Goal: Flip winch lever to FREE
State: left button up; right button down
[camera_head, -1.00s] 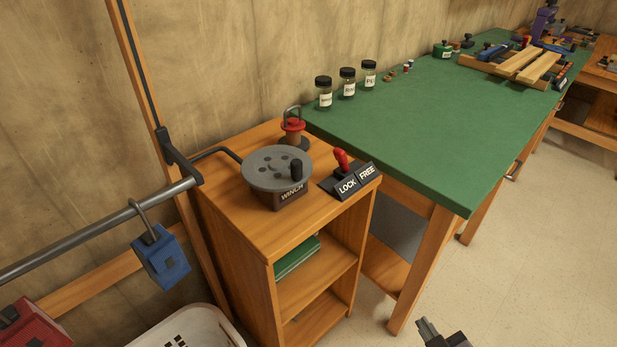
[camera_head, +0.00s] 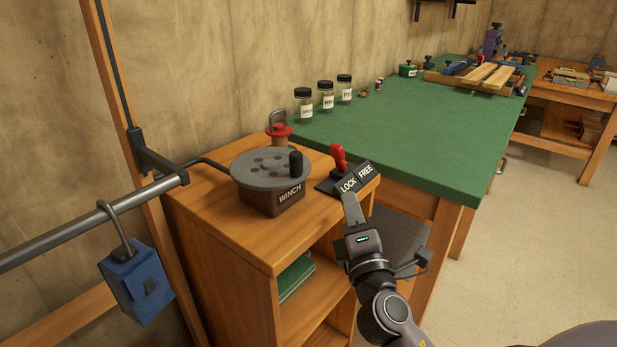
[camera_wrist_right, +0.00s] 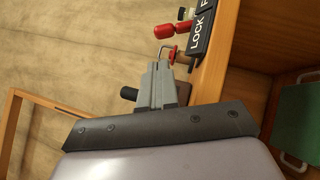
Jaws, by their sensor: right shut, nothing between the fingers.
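The red winch lever (camera_head: 338,157) stands on a dark base at the cabinet's right end, on the LOCK side of the LOCK/FREE label plate (camera_head: 366,171). Its red handle also shows in the right wrist view (camera_wrist_right: 172,29). The grey round winch (camera_head: 272,168) with a black knob sits to its left. My right gripper (camera_head: 349,197) is shut and empty. In the head view its tips overlap the plate's lower edge, below the lever; contact cannot be told. In the right wrist view the shut fingers (camera_wrist_right: 157,76) point towards the lever, apart from it. My left gripper is out of view.
The wooden cabinet (camera_head: 225,225) carries the winch, with a red-topped post (camera_head: 279,131) behind. The green workbench (camera_head: 420,150) with several jars adjoins at the right. A metal rail (camera_head: 70,236) with a blue padlock (camera_head: 138,284) is at left. Open floor lies right.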

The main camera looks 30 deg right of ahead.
jog(key=shift+w+a+r, duration=0.1)
jog(key=shift+r, duration=0.1)
jog(key=p, duration=0.2)
send_near(334, 150)
jog(key=x, duration=0.4)
jog(key=shift+w, duration=0.15)
jog(key=shift+x, duration=0.8)
jog(key=shift+f, duration=0.15)
